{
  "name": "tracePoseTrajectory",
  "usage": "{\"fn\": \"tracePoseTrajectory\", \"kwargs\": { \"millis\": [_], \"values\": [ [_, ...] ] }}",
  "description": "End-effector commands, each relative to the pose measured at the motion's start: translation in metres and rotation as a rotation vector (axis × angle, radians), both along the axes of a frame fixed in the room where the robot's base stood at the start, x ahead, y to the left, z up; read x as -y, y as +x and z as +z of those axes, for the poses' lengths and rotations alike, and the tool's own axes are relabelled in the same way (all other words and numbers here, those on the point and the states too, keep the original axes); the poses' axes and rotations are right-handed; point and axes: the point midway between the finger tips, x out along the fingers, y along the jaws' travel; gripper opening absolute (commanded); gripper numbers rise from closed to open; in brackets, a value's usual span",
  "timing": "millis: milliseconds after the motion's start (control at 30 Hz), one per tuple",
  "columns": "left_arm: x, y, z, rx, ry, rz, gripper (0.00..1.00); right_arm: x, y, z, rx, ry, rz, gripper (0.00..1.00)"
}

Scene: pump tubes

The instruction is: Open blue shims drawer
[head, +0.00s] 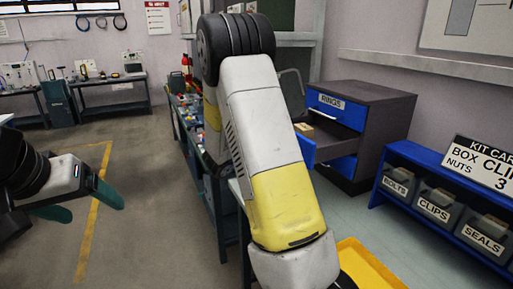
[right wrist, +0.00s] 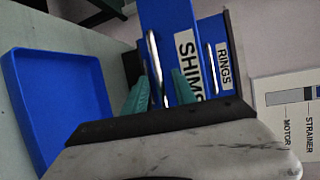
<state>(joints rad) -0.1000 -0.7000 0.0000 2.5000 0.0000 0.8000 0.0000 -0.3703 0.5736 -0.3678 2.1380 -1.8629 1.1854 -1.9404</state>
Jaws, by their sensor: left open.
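The blue shims drawer (right wrist: 168,22) shows in the right wrist view, turned on its side, with a white SHIMS label and a silver handle (right wrist: 153,62). It stands out from the blue rings drawer (right wrist: 215,38). In the head view, a pulled-out blue drawer (head: 308,153) below the rings drawer (head: 336,108) holds a small tan item; its front is partly behind my right arm. My right gripper (right wrist: 161,82) has its teal fingers apart on either side of the handle; contact is not clear. My left gripper (head: 92,203) is open and empty at the left.
The dark drawer cabinet (head: 386,125) stands by the wall. A blue rack (head: 414,156) with grey bins is to its right. A yellow tray (head: 365,262) is at bottom centre. A blue tray (right wrist: 60,62) lies left in the wrist view. The floor at left is clear.

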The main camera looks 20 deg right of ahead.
Motion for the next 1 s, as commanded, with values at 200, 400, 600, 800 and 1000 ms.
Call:
{"fn": "tracePoseTrajectory", "kwargs": {
  "millis": [200, 400, 600, 800, 1000],
  "values": [
    [0.000, 0.000, 0.000, 0.000, 0.000, 0.000, 0.79, -0.006, -0.002, 0.002, 0.002, 0.000, 0.003, 0.32],
    [0.000, 0.000, 0.000, 0.000, 0.000, 0.000, 0.79, -0.034, -0.016, 0.008, 0.002, 0.001, 0.005, 0.32],
    [0.000, 0.000, 0.000, 0.000, 0.000, 0.000, 0.79, -0.060, -0.030, 0.012, 0.000, 0.001, 0.003, 0.32],
    [0.000, 0.000, 0.000, 0.000, 0.000, 0.000, 0.79, -0.068, -0.036, 0.014, 0.000, 0.000, 0.000, 0.32],
    [0.000, 0.000, 0.000, 0.000, 0.000, 0.000, 0.79, -0.068, -0.036, 0.014, 0.000, 0.000, 0.000, 0.32]
  ]
}}
